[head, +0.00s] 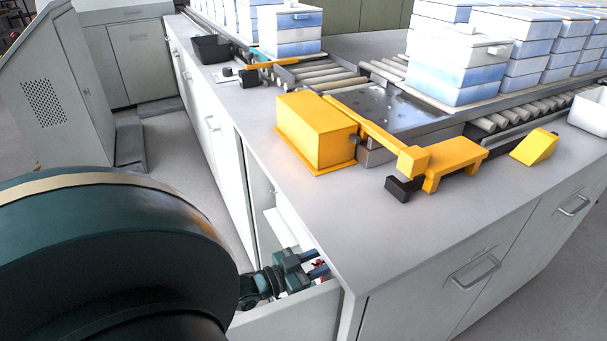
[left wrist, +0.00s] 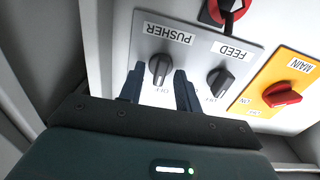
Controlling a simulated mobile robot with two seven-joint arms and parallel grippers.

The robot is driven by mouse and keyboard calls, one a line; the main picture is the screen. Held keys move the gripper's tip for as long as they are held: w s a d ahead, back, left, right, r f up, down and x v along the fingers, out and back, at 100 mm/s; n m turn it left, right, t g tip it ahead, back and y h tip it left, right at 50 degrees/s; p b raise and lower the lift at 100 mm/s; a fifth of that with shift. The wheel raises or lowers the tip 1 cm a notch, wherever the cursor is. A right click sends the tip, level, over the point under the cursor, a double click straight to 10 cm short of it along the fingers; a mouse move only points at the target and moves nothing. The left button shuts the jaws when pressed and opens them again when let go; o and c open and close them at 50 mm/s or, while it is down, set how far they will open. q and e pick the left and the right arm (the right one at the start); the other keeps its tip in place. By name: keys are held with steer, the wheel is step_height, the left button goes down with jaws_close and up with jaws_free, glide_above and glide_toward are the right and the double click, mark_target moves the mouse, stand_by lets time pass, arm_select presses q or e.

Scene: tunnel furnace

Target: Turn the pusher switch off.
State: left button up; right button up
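The pusher switch (left wrist: 159,68) is a dark rotary knob on a grey plate, under an upside-down PUSHER label. I cannot tell surely which position the knob points to. My left gripper (left wrist: 159,86) is open, with one finger on each side of the knob and a gap visible around it. In the head view the left gripper (head: 318,264) reaches into an opening in the cabinet front, and the switch is hidden there. My right gripper is not in view.
The feed switch (left wrist: 220,80) sits close right of the left gripper's fingers. Farther right is a red main switch (left wrist: 282,96) on a yellow plate. A red-and-black control (left wrist: 228,10) is above. The cabinet counter (head: 250,112) edge overhangs the opening beside my wrist.

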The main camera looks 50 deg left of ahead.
arm_select(q)
steer(key=p+v, duration=0.1)
steer(key=v, duration=1.1)
steer(key=shift+s, duration=0.3)
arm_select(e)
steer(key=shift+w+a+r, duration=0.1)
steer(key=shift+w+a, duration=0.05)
arm_select(q)
steer(key=shift+a, duration=0.1)
